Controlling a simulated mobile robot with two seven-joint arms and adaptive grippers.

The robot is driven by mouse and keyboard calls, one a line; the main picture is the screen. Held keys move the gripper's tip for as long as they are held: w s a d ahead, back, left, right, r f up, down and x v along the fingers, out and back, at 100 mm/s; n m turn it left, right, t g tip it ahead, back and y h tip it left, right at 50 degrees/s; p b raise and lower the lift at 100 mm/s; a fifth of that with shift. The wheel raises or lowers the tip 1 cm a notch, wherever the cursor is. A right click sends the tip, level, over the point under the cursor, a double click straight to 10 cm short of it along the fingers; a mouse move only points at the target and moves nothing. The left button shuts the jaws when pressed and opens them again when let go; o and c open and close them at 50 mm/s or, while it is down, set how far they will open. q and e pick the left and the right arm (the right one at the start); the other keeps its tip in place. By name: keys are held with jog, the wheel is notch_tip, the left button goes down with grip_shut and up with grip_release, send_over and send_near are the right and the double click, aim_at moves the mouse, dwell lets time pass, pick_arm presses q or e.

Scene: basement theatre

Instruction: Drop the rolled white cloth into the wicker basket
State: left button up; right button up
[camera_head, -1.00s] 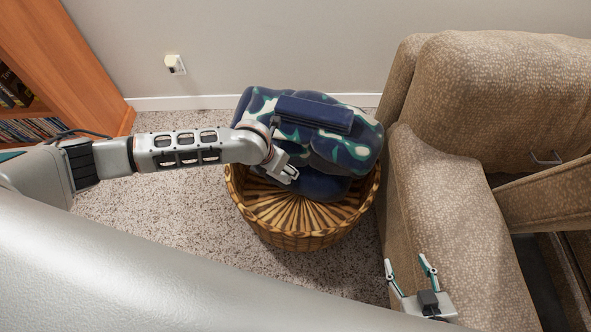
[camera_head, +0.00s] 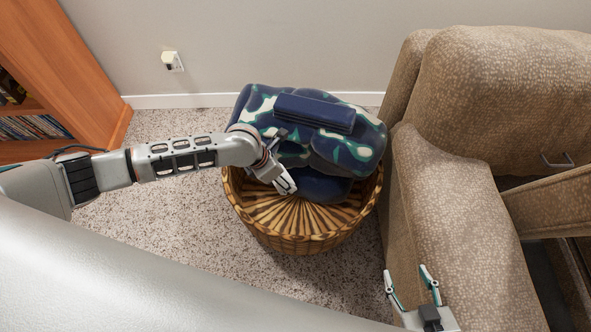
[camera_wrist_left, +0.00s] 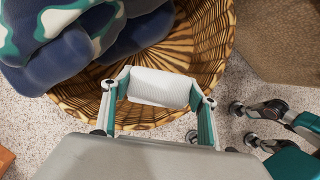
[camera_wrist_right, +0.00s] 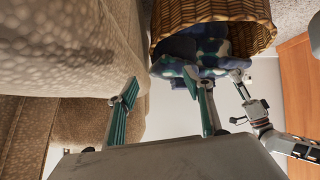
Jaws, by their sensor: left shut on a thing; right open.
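The rolled white cloth (camera_wrist_left: 158,88) is held crosswise between the two fingers of my left gripper (camera_wrist_left: 160,92). In the head view my left gripper (camera_head: 286,185) is over the left part of the wicker basket (camera_head: 290,235), and the cloth is hard to make out there. The left wrist view shows the basket's slatted inside (camera_wrist_left: 205,45) behind the cloth. I cannot tell whether the cloth touches the basket. My right gripper (camera_head: 408,283) is open and empty beside the sofa arm; its spread fingers also show in the right wrist view (camera_wrist_right: 160,88).
A blue camouflage backpack (camera_head: 350,150) fills the back of the basket; the front is bare. A beige sofa (camera_head: 440,200) stands close on the right, a wooden bookcase (camera_head: 85,75) at the left. Speckled carpet (camera_head: 150,245) is free left of the basket.

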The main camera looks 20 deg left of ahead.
pick_arm(q)
notch_tip(320, 180, down, 2)
jog(key=shift+s+f+b, duration=0.1)
jog(key=shift+f+b, duration=0.05)
jog(key=shift+b, duration=0.2)
jog(key=shift+f, duration=0.1)
jog(key=o, duration=1.1)
jog(key=shift+c, duration=0.2)
jog(key=shift+o, duration=0.3)
jog(key=v, duration=1.2)
pick_arm(e)
jog(key=shift+w+a+r, duration=0.25)
jog(key=shift+w, duration=0.2)
pick_arm(q)
jog(key=shift+d, duration=0.1)
